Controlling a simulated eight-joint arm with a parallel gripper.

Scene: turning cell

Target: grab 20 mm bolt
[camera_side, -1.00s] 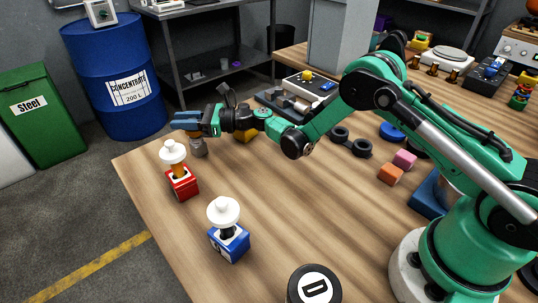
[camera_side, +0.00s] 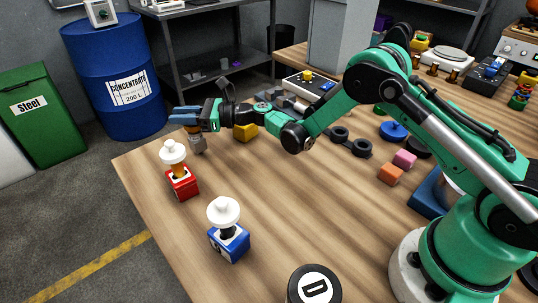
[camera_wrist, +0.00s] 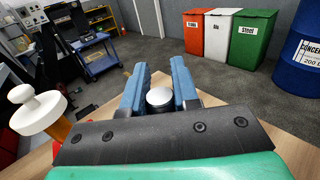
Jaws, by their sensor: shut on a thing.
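My gripper (camera_side: 187,117) is at the far left end of the table, its blue jaws shut on a grey metal bolt (camera_side: 198,145). The lower part of the bolt shows below the jaws in the side view. In the wrist view, the bolt's round silver top (camera_wrist: 159,97) sits between the two blue jaws (camera_wrist: 158,88). The jaws hide its middle. No size marking on it is readable.
A white-topped piece on a red block (camera_side: 181,184) stands close to my gripper. Another stands on a blue block (camera_side: 229,243) nearer the front. A yellow block (camera_side: 246,132) lies behind my wrist. The table middle is mostly clear.

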